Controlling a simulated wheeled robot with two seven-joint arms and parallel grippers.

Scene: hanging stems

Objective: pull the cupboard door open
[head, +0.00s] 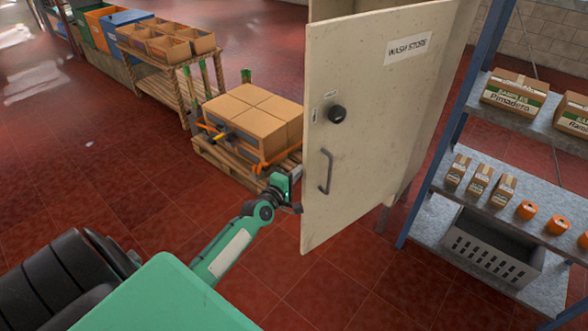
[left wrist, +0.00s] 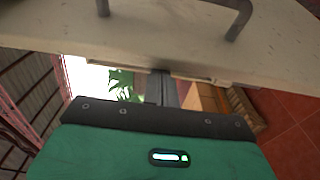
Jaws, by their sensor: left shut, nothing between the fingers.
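The cream cupboard door (head: 375,120), marked WASH STORE, stands ajar, with a gap at its top showing part of the cupboard behind. In the left wrist view the door (left wrist: 200,45) crosses the top with the handle (left wrist: 238,18) above. The shut, empty fingers (left wrist: 163,88) reach to the door's edge, their tips partly hidden by it. My right gripper is out of view.
A pallet (head: 225,157) with cardboard boxes (head: 255,110) stands behind and left of the door. A blue-framed shelf (head: 440,190) with small boxes, orange items and a grey crate (head: 490,250) stands on the right. The red tiled floor (head: 110,180) at left is clear.

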